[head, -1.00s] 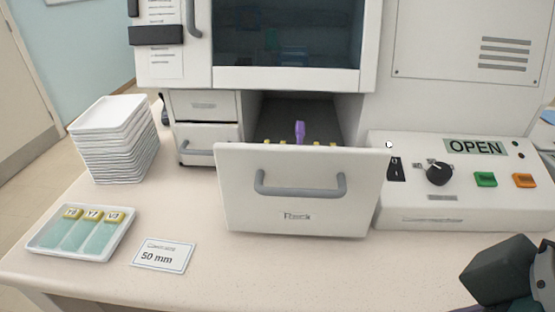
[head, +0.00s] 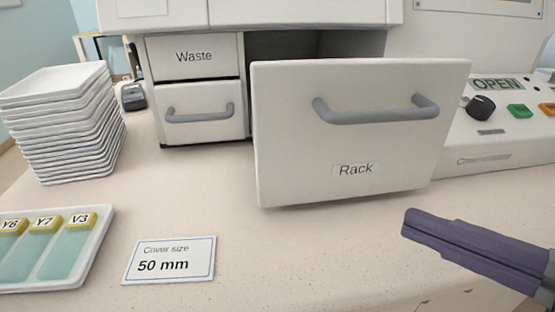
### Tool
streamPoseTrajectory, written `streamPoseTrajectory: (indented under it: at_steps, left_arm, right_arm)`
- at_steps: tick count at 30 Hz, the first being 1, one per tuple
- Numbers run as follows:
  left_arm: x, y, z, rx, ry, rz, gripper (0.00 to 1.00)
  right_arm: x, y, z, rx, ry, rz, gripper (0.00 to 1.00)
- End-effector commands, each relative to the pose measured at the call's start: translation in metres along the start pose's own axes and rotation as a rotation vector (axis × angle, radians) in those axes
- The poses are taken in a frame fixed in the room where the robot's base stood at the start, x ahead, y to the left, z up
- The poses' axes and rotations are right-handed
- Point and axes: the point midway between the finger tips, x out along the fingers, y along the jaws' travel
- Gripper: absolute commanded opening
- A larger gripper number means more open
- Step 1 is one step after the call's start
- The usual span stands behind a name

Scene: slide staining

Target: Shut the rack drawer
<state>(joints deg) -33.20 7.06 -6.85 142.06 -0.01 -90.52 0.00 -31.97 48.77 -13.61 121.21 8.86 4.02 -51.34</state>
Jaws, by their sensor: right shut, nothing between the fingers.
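The rack drawer (head: 300,130) stands pulled out of the machine, its white front labelled "Rack" facing me. Its grey bar handle (head: 375,112) runs across the upper part of the front. The dark opening behind it shows above and to the left; the inside of the drawer is hidden by the front. My right gripper (head: 408,229) is at the lower right, below and in front of the drawer's right side. Its fingers are shut and empty, pointing left, apart from the drawer. My left gripper is not in view.
A stack of white trays (head: 62,125) stands at the left. A slide tray (head: 92,245) with several slides and a "50 mm" card (head: 170,260) lie in front. A waste drawer (head: 195,57) is left of the opening. A control panel (head: 505,140) reading "OPEN" stands right.

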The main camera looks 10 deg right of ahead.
Motion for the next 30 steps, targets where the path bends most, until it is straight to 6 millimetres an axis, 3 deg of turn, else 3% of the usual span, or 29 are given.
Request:
streamPoseTrajectory:
  at_steps: [1, 3, 9, 13, 30]
  left_arm:
    - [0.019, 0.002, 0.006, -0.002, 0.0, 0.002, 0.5]
    - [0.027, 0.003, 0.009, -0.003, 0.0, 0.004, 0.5]
    - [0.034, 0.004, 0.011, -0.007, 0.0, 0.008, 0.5]
    - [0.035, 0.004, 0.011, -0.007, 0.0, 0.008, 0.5]
    - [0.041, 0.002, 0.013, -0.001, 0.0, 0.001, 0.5]
  right_arm:
    - [-0.001, -0.012, 0.002, -0.089, 0.066, 0.033, 0.0]
    - [-0.005, -0.009, -0.003, -0.186, 0.141, 0.087, 0.0]
    - [-0.015, -0.002, -0.011, -0.312, 0.242, 0.176, 0.0]
    - [-0.009, 0.002, -0.014, -0.32, 0.249, 0.188, 0.0]
    - [0.075, 0.016, -0.038, -0.316, 0.247, 0.189, 0.0]
